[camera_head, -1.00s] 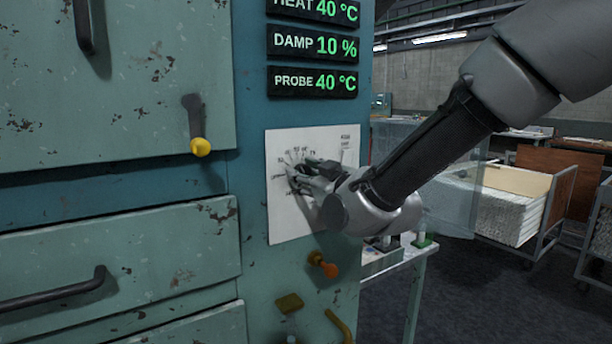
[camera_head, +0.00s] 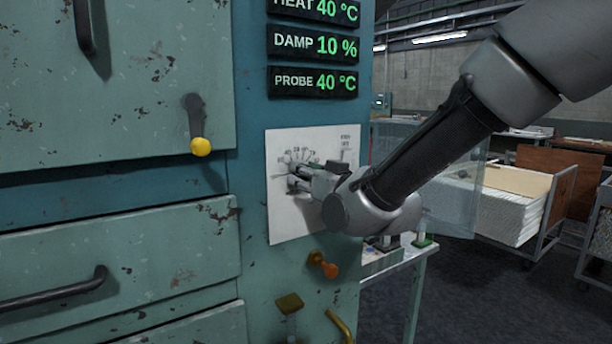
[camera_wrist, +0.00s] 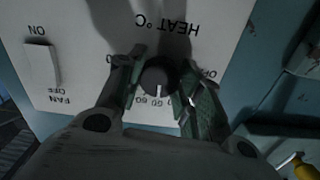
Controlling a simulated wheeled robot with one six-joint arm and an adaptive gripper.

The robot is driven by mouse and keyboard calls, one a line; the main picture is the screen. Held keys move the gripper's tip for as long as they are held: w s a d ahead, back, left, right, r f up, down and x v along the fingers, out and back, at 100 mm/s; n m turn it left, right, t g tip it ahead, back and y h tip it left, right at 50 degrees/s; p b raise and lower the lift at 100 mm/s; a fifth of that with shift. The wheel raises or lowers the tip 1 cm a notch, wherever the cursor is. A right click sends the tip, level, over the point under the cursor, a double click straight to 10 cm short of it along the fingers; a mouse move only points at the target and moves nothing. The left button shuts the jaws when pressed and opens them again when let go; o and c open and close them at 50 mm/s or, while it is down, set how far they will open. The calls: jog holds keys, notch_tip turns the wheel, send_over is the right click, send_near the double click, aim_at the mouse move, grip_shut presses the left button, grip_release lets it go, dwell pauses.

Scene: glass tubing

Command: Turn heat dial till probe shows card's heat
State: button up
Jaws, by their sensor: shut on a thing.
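The black heat dial (camera_wrist: 155,76) sits on a white panel (camera_head: 283,222) marked HEAT °C. In the wrist view the panel is upside down, and the dial's white mark points down toward small scale numbers, too small to read surely. My gripper (camera_wrist: 160,80) is shut on the dial, one finger on each side. In the head view my gripper (camera_head: 296,178) hides most of the dial. The probe readout (camera_head: 313,82) shows 40 °C in green. The heat readout (camera_head: 313,11), partly cut off at the top, also shows 40 °C. I cannot make out a card with a heat.
The damp readout (camera_head: 313,45) shows 10 %. A fan switch (camera_wrist: 41,63) is on the same panel. An orange knob (camera_head: 323,265) sticks out below the panel, and a yellow-tipped lever (camera_head: 200,146) is to the left. A table (camera_head: 415,262) stands at right.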

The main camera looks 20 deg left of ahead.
jog(key=shift+m, duration=2.2)
jog(key=o, duration=1)
jog(key=shift+o, duration=0.2)
jog(key=v, duration=1.2)
